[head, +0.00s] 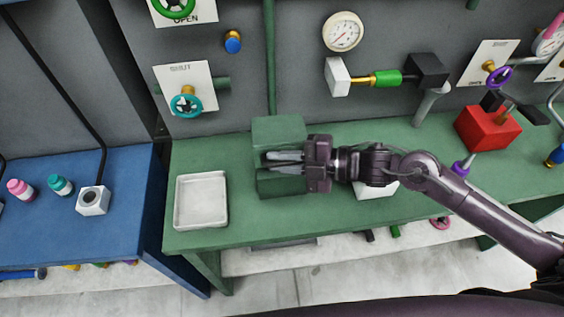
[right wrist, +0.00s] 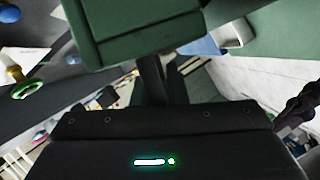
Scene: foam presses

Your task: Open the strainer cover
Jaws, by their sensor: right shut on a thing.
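A green box-like strainer (head: 279,131) stands on the green bench near the back wall. A second green part (head: 281,184) shows just in front of it, on the other side of my gripper; I cannot tell whether they are one piece. My right gripper (head: 270,159) reaches in from the right between these green parts, its fingers pointing left. It is shut on what seems to be the strainer cover, mostly hidden by the fingers. In the right wrist view, a large green block (right wrist: 135,28) fills the top centre, close to the gripper. My left gripper is out of view.
A white tray (head: 201,227) sits on the green bench, left of the strainer. A white block (head: 376,190) lies partly under my right arm. A red box (head: 488,128) stands at the right. Valves, a gauge (head: 343,32) and a pipe (head: 269,60) are on the back wall.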

